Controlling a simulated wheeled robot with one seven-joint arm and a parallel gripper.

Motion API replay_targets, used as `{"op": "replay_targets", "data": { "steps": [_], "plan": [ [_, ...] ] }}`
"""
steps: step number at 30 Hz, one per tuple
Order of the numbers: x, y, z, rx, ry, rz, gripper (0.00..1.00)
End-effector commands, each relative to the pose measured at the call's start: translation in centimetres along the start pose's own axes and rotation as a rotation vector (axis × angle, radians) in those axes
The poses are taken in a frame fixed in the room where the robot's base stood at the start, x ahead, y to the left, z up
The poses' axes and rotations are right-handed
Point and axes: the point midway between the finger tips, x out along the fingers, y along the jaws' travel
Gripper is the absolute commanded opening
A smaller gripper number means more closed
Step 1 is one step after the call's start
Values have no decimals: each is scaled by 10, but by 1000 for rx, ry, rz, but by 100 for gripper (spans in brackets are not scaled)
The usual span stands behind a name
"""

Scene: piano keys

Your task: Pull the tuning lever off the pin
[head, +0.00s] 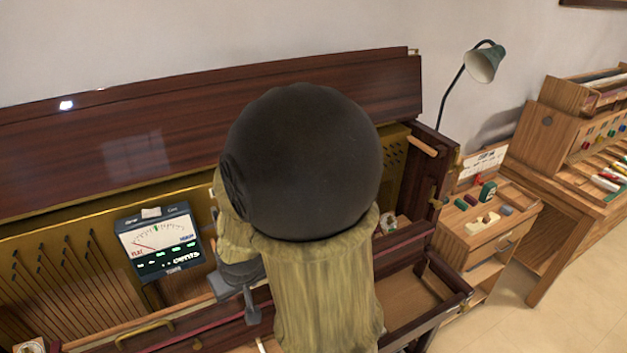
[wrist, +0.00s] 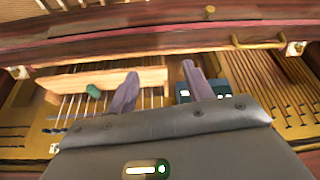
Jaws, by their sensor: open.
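My gripper (wrist: 160,83) is open in the wrist view, its two grey-purple fingers apart with no object clearly held between them. In the head view only part of my grey gripper (head: 252,308) shows, low over the open piano beside the tuner display. My arm hides the middle of the piano in the head view.
A tuner display (head: 158,240) stands at the left of my arm; it partly shows behind the right finger in the wrist view (wrist: 222,88). The raised piano lid (head: 110,150) stands behind. A small wooden cabinet (head: 485,235) and a lamp (head: 483,65) are at the right.

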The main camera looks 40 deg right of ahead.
Motion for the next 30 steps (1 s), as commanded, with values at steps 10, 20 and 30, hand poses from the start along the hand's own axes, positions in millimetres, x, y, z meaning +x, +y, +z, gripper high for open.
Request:
{"op": "replay_targets", "data": {
  "steps": [10, 20, 30],
  "plan": [
    [18, 107, -106, 149, 417, 56, 51],
    [4, 207, -145, 277, 831, 19, 51],
    [-28, 271, -132, 384, 1164, -53, 51]
  ]
}}
